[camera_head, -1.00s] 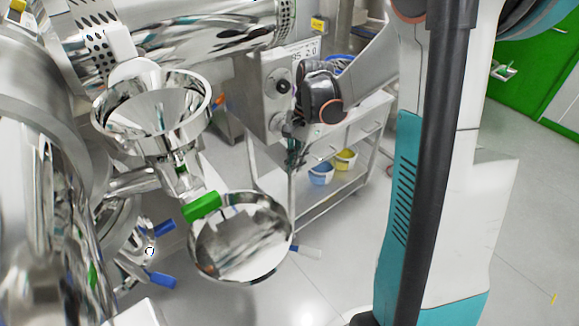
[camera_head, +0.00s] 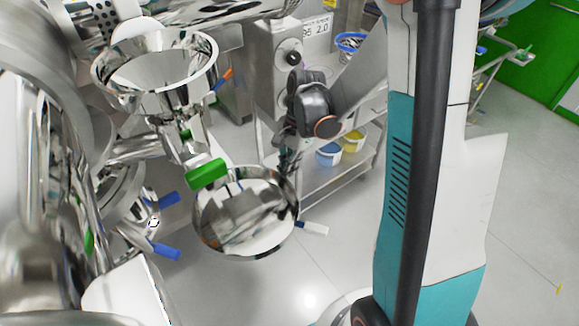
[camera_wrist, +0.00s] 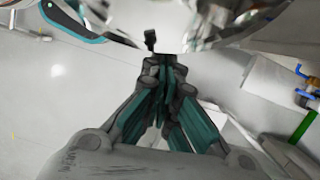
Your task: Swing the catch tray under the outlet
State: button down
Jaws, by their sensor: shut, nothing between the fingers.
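The catch tray (camera_head: 215,238) is a round, shallow, polished steel pan in the head view, below and to the right of a steel funnel (camera_head: 155,85). A pipe with a green handle (camera_head: 206,174) runs below the funnel, by the tray's upper left rim. Which opening is the outlet I cannot tell. The wrist view shows the closed fingers (camera_wrist: 165,75) just below a shiny steel surface (camera_wrist: 200,22).
A steel cart (camera_head: 335,185) behind my arm holds a blue tub (camera_head: 329,153) and a yellow tub (camera_head: 353,140). Blue-handled valves (camera_head: 167,200) stand left of the tray. The floor (camera_head: 310,280) in front of the tray is clear.

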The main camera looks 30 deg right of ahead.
aim_at(225, 224)
jog(key=s+a+m, duration=0.1)
jog(key=a, duration=0.2)
jog(key=s+a+m, duration=0.1)
jog(key=s+a, duration=0.1)
jog(key=a, duration=0.1)
jog(key=s+a+m, duration=0.1)
jog(key=s+a, duration=0.1)
jog(key=a, duration=0.1)
jog(key=shift+s+a+t+b, duration=0.15)
jog(key=shift+s+t+b, duration=0.05)
jog(key=shift+t+b, duration=0.2)
jog(key=shift+m, duration=0.9)
jog(key=a, duration=0.3)
jog(key=s+a, duration=0.1)
jog(key=a, duration=0.2)
jog(key=s+a, duration=0.1)
jog(key=a, duration=0.2)
jog(key=shift+s+a, duration=0.3)
jog(key=shift+a, duration=0.7)
